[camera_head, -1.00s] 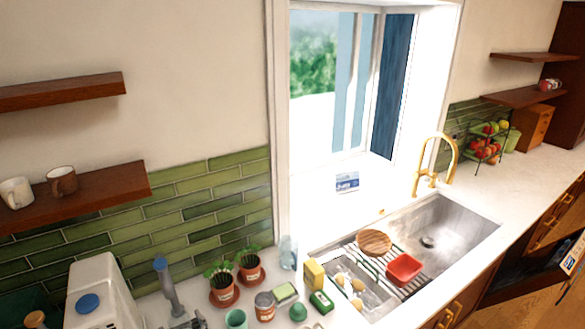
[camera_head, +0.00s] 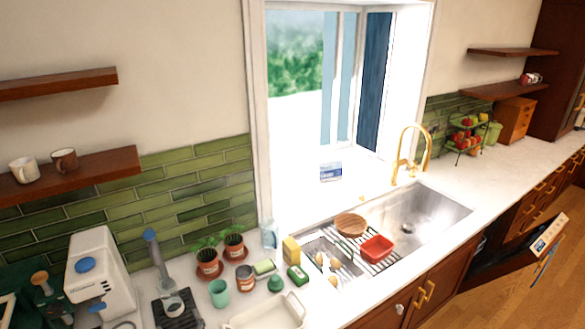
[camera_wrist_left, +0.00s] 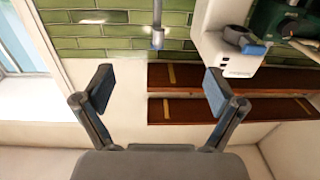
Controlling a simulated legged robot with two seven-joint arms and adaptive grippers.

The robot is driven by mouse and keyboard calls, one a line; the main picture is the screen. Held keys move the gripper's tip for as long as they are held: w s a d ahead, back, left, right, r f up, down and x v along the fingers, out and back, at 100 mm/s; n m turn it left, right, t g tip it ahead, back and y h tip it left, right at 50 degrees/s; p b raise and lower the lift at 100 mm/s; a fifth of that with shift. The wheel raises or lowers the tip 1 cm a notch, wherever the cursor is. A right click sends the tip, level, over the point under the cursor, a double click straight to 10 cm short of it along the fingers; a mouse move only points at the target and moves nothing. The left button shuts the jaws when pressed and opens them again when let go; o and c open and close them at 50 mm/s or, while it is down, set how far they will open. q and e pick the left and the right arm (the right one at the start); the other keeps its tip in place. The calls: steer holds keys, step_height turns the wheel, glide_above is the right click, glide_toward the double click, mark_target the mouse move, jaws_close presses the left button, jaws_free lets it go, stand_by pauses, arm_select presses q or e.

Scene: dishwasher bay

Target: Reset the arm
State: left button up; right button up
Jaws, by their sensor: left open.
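My left gripper (camera_wrist_left: 158,90) shows in the left wrist view, its two dark fingers with blue-grey pads spread wide apart. Nothing is between the pads. The view is upside down, with the green tiled wall (camera_wrist_left: 110,43), two brown shelves (camera_wrist_left: 228,77) and the white appliance (camera_wrist_left: 228,55) beyond the fingers. Neither gripper shows in the head view. My right gripper is in no view.
Potted plants (camera_head: 208,262), cups and a pale tray (camera_head: 270,312) crowd the counter. An open door (camera_head: 510,262) juts out low on the right.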

arm_select(q)
steer(key=s+f+m+g+h, duration=0.2)
steer(key=s+f+g+h, duration=0.15)
steer(key=s+f, duration=0.55)
steer(key=s+d+f+m+g+h, duration=0.3)
steer(key=s+d+f+g, duration=0.15)
steer(key=s, duration=0.55)
steer(key=s+d+f+m+g+h, duration=0.35)
steer(key=s+d+f, duration=0.2)
steer(key=s, duration=0.35)
step_height(320, 180, down, 32)
steer(key=s+g+b, duration=0.1)
steer(key=s+b, duration=0.2)
steer(key=b, duration=0.2)
steer(key=s+a+f+g+b, duration=0.1)
steer(key=s+a+f+b, duration=0.2)
steer(key=s+f, duration=1.5)
step_height(320, 180, down, 4)
steer(key=shift+r+m+b, duration=0.25)
steer(key=shift+m+b, duration=0.2)
steer(key=shift+b, duration=0.55)
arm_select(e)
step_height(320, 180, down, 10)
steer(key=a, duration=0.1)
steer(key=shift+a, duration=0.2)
